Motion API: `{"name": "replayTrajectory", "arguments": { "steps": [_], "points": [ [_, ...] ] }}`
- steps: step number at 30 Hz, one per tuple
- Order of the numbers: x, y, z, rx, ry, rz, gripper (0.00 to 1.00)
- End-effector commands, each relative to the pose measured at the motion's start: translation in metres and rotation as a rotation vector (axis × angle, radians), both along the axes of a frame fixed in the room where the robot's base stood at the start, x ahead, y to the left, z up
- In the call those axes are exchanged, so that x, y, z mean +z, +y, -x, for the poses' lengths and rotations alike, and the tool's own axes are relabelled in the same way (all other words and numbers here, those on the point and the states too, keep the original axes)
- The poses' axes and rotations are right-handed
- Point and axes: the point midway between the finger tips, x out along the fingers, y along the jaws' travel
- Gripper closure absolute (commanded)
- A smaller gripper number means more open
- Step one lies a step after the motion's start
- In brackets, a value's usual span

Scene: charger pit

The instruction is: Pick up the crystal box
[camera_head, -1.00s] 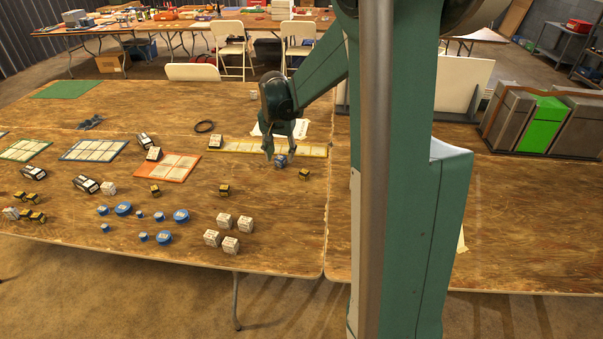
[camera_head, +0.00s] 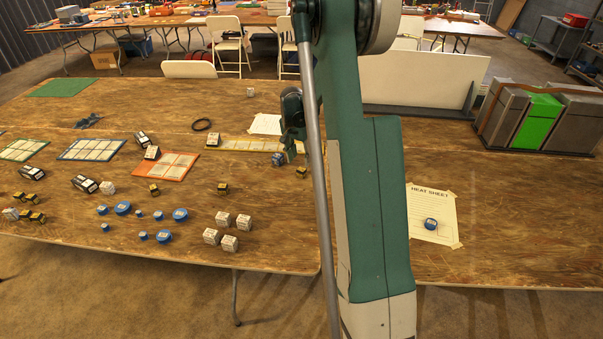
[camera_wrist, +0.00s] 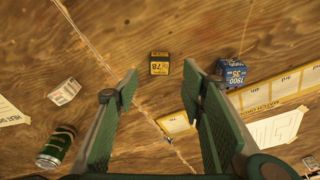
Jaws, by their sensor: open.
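A small black and yellow box marked 78 (camera_wrist: 160,63), which looks like a crystal box, sits on the wooden table in the wrist view. It is in line with the gap between the fingertips of my gripper (camera_wrist: 160,75). My gripper is open and empty, with the box apart from both fingers. In the head view the box (camera_head: 301,172) is beside a blue box (camera_head: 279,159), and my gripper (camera_head: 291,150) is above and behind, partly hidden by my arm. Several similar black and yellow boxes (camera_head: 222,188) stand elsewhere on the table.
In the wrist view the blue box (camera_wrist: 233,71) stands right of my right finger, by the yellow mat (camera_wrist: 285,88). A white box (camera_wrist: 63,92) and a green can (camera_wrist: 55,147) lie to the left. White boxes (camera_head: 229,243) and blue round tins (camera_head: 180,214) stand nearer the front edge.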

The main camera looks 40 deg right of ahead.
Motion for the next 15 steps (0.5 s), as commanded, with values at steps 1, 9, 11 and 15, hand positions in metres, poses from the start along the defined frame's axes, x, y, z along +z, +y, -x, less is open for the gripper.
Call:
{"name": "replayTrajectory", "arguments": {
  "steps": [1,9,11,15],
  "points": [
    [-0.0008,-0.0009,0.0000,-0.002,0.001,0.000,0.60],
    [-0.0012,-0.0010,0.0001,-0.002,0.001,0.000,0.60],
    [-0.0018,-0.0011,0.0001,-0.002,0.001,0.000,0.60],
    [-0.0089,-0.0020,-0.0003,-0.002,0.001,0.000,0.60]
  ]
}}
